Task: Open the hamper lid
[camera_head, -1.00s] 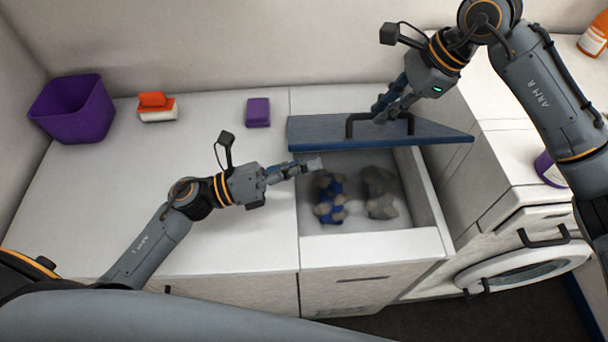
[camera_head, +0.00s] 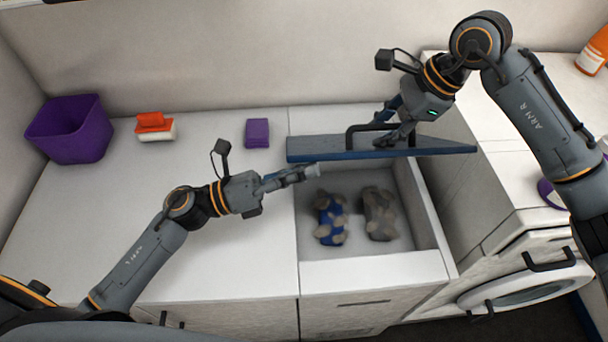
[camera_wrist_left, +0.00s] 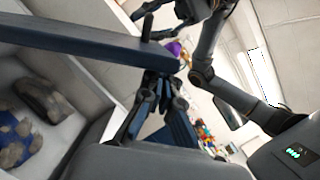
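The hamper lid (camera_head: 450,149) is a blue panel with a black handle (camera_head: 350,138), raised over the open hamper (camera_head: 375,272). It is seen nearly edge-on in the head view and crosses the upper left of the left wrist view (camera_wrist_left: 70,38). My right gripper (camera_head: 392,130) is at the handle and looks shut on it, though the contact is partly hidden. My left gripper (camera_head: 313,171) looks shut and empty just below the lid's left front part, over the hamper's left rim. Its fingers show close together in the left wrist view (camera_wrist_left: 155,82).
A blue-and-tan bundle (camera_head: 330,218) and a grey-brown one (camera_head: 379,213) lie inside the hamper. A purple bin (camera_head: 68,130), an orange-and-white brush (camera_head: 154,128) and a purple block (camera_head: 257,133) stand on the counter. A washer (camera_head: 525,290) is at right. The counter's left middle is clear.

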